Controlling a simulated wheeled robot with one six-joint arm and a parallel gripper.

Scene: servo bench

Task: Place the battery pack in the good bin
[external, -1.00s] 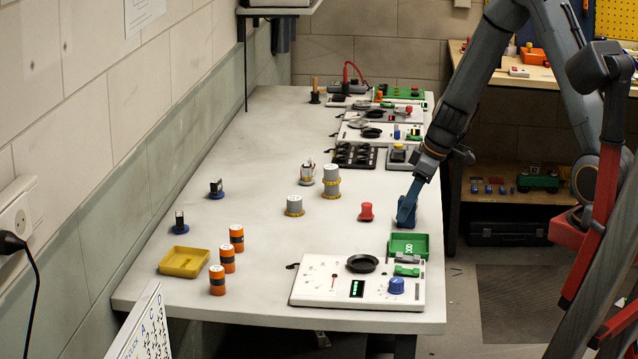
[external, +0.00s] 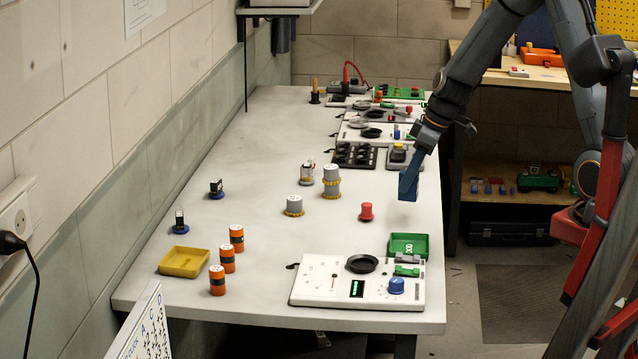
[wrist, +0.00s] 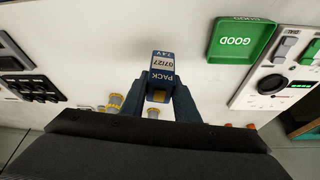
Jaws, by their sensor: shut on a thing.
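The battery pack (wrist: 161,72) is a small dark blue block with a pale label reading PACK, seen in the wrist view between my fingers. My gripper (external: 407,187) is shut on it and holds it a little above the bench; in the external view, pack and fingers are hard to tell apart. The good bin (external: 408,244) is a green open tray near the front right of the bench, nearer the camera than my gripper. In the wrist view the bin (wrist: 243,42), marked GOOD, lies right of the pack and looks empty.
A white test panel (external: 330,285) with a black dish and blue knob adjoins the bin. A red button-like part (external: 366,211) stands left of my gripper. Grey cylinders (external: 294,205), orange cylinders (external: 228,259) and a yellow tray (external: 184,262) stand further left. Bench between is clear.

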